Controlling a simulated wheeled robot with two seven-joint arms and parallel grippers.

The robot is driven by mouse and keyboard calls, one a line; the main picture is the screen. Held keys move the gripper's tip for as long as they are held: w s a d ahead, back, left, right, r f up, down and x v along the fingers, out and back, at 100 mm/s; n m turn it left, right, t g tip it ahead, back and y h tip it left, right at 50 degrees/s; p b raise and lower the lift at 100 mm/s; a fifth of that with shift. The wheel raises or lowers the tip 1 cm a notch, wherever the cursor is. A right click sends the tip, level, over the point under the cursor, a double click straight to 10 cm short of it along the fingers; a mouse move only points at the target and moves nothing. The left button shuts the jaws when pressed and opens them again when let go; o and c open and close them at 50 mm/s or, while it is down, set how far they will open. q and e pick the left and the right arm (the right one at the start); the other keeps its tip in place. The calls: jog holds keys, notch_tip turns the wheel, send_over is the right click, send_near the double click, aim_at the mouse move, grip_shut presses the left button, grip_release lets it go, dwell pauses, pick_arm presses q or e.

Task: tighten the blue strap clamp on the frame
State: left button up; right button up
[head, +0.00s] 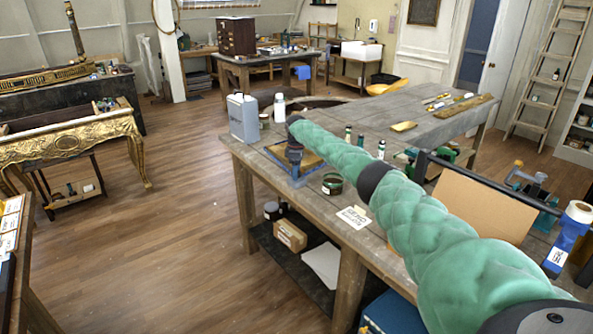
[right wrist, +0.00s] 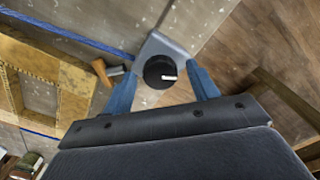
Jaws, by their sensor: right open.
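The frame (head: 280,153) lies at the left end of the workbench, mostly hidden by my right arm. In the right wrist view its gilt, worn corner (right wrist: 62,100) shows at the left. The blue strap (right wrist: 70,33) runs along it to a grey metal clamp body (right wrist: 158,47) with a round black knob (right wrist: 155,70) bearing a white mark. My right gripper (head: 295,175) points down over this corner. Its blue fingers (right wrist: 162,88) are open, one on each side of the knob, with gaps visible. A wooden handle (right wrist: 101,72) lies beside the left finger. My left gripper is out of view.
On the workbench (head: 385,108), a grey can (head: 243,118) and white bottle (head: 279,107) stand behind the gripper. A green tin (head: 332,184) and a card (head: 353,216) lie nearer. A brown panel (head: 480,207) stands upright at right. Open floor (head: 170,220) lies left.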

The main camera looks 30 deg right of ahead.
jog(key=c, duration=1)
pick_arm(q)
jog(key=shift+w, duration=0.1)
